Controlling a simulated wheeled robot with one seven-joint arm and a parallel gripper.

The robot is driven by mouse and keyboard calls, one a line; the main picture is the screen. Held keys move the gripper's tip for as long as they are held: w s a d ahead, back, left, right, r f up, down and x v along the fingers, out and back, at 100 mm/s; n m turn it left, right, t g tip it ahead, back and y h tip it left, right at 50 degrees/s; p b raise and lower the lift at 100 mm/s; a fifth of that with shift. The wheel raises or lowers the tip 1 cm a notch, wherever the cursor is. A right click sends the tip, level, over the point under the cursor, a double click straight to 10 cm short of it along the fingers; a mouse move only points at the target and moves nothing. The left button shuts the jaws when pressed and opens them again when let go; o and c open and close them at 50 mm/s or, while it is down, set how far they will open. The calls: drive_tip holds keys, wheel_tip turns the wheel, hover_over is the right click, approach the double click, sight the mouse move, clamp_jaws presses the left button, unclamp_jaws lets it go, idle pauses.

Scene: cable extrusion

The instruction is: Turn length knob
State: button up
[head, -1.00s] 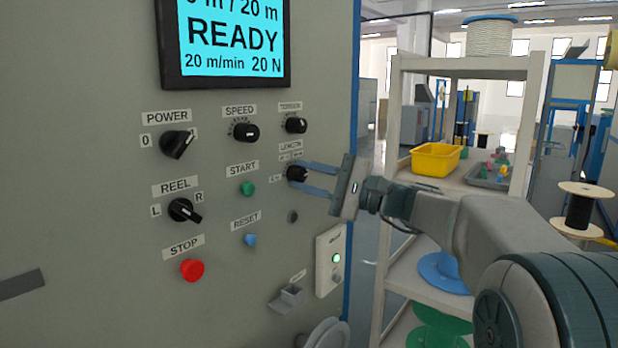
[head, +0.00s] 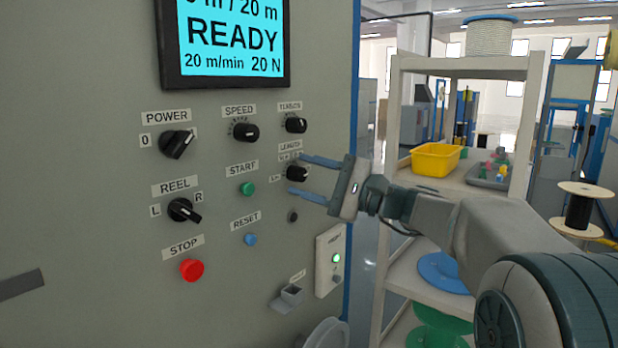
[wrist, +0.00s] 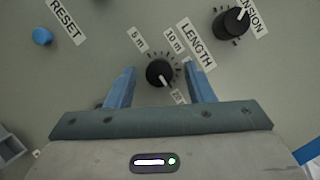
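The black length knob (head: 297,173) is on the grey panel under the LENGTH label, right of the START button. In the wrist view the knob (wrist: 159,72) has a white pointer aimed down and slightly right, toward a partly hidden label beginning with 2. Labels 5 m and 10 m show above it. My gripper (head: 298,175) is open, its blue fingers on either side of the knob with clear gaps. In the wrist view the gripper (wrist: 158,66) has one finger left and one right of the knob. The screen (head: 232,38) reads READY and 20 m.
The tension knob (head: 296,125) is just above and the speed knob (head: 246,132) is up left. The green START button (head: 247,189) and blue RESET button (head: 250,239) are to the left. A shelf with a yellow bin (head: 435,159) stands right of the panel.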

drive_tip(key=b+v, duration=0.1)
drive_tip(key=v, duration=1.2)
drive_tip(key=shift+d, duration=0.4)
drive_tip(key=shift+s+f, duration=0.1)
drive_tip(key=shift+s, duration=0.05)
drive_tip(key=s+a+f+n+g+h+p, duration=0.1)
drive_tip(key=s+a+f+g+h+p, duration=0.1)
drive_tip(key=s+a+f+h+p, duration=0.3)
drive_tip(key=s+a+f+n+g+h, duration=0.1)
drive_tip(key=s+a+f+g+h, duration=0.1)
drive_tip(key=s+f+h, duration=0.35)
drive_tip(key=s+d+f+n+h+p, duration=0.5)
drive_tip(key=s+d+f+n+h, duration=0.2)
drive_tip(key=s, duration=0.4)
wheel_tip(320, 180, down, 2)
drive_tip(key=shift+d+t+h, duration=0.3)
drive_tip(key=shift+d+h, duration=0.55)
drive_tip(key=shift+d, duration=0.4)
